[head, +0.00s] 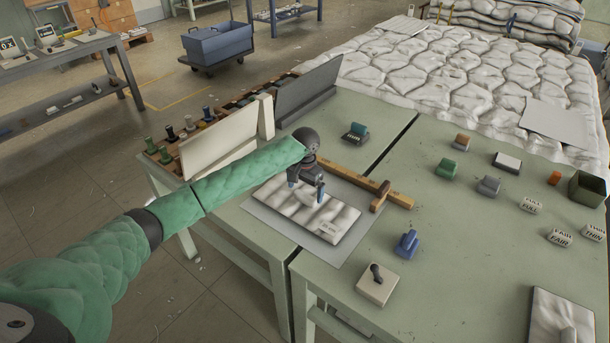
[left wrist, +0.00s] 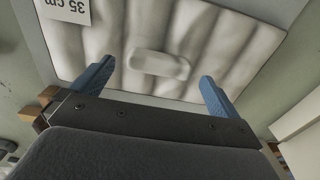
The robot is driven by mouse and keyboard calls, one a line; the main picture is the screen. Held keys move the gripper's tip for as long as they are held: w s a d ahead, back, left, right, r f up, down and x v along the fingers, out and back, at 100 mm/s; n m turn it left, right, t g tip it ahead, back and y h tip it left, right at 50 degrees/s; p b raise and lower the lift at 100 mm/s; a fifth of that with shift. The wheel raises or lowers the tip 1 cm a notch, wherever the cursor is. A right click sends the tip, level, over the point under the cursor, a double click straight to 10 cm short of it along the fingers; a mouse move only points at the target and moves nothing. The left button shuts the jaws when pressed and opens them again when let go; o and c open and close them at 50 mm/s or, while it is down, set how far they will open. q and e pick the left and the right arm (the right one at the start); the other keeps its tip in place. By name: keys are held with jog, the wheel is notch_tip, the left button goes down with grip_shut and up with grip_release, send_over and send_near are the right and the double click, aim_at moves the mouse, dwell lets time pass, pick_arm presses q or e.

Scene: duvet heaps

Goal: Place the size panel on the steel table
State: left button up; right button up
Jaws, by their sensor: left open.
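A white quilted panel (head: 335,222) with a small label lies flat on a grey sheet (head: 268,215) on the green worktable. In the left wrist view the panel (left wrist: 110,60) carries a "35 cm" label (left wrist: 68,10) and a raised padded grip (left wrist: 160,64) at its middle. My left gripper (head: 307,192) is above the panel, pointing down. Its blue fingers (left wrist: 155,88) are open, spread wider than the padded grip, with nothing held. I cannot tell whether they touch the panel. A grey metal-looking table (head: 75,52) stands at the upper left. My right gripper is not in view.
A wooden T-shaped ruler (head: 350,185) lies just behind the panel. An upright cream board (head: 225,140) stands at its left. Stamps and small blocks, including a blue one (head: 406,244), lie to the right. A quilted duvet (head: 440,70) covers the back.

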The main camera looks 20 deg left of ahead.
aim_at(305, 195)
pick_arm(q)
notch_tip(305, 195, up, 9)
jog(key=b, duration=0.2)
jog(key=shift+b, duration=0.4)
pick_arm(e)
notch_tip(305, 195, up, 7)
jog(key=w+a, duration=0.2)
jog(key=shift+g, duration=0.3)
pick_arm(q)
jog(key=shift+r, duration=0.1)
